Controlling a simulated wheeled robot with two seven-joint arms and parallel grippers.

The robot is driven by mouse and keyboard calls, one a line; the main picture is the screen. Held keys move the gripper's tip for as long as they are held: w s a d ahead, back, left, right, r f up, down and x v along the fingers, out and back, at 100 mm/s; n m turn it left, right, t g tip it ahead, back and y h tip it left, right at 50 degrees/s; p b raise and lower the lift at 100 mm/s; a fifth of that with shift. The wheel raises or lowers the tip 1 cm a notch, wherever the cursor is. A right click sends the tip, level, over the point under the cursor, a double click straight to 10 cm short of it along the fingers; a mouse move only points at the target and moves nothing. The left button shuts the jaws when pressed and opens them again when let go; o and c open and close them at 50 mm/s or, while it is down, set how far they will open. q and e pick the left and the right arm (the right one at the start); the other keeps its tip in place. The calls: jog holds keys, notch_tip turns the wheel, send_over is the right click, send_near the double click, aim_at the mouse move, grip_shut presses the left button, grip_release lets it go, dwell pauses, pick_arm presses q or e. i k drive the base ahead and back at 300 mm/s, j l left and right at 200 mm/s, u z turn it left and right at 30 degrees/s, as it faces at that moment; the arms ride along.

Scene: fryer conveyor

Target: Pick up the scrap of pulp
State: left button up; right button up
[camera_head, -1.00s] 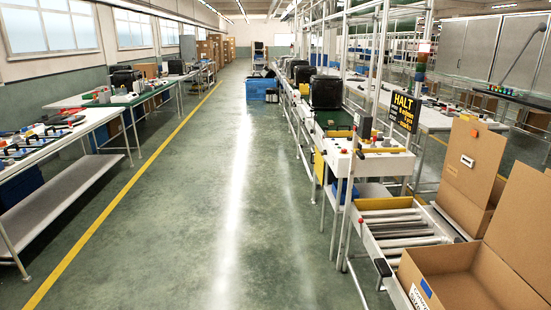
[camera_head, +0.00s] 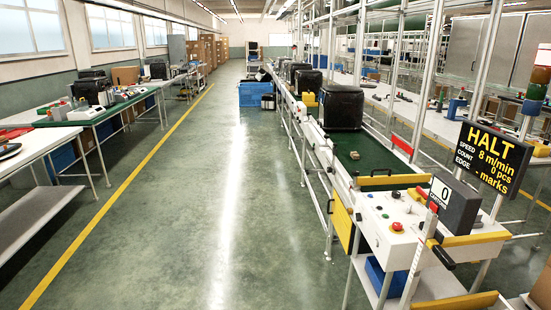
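A small tan-brown piece (camera_head: 354,155) lies on the green conveyor belt (camera_head: 376,158), in front of a black fryer (camera_head: 340,107); it may be the scrap of pulp, but it is too small to tell. Neither of my grippers is in view.
A control panel with a red button (camera_head: 397,227) and a counter box (camera_head: 453,205) stand at the belt's near end. A black HALT sign (camera_head: 493,157) hangs at right. Blue crates (camera_head: 256,94) stand farther back. The green floor aisle (camera_head: 190,200) is clear.

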aim_at(354, 155)
jog(key=i+j, duration=0.15)
jog(key=i, duration=2.45)
jog(key=i+l+z, duration=0.4)
jog(key=i, duration=0.5)
jog(key=i+j+z, duration=0.1)
jog(key=i+z, duration=0.25)
jog(key=i, duration=0.6)
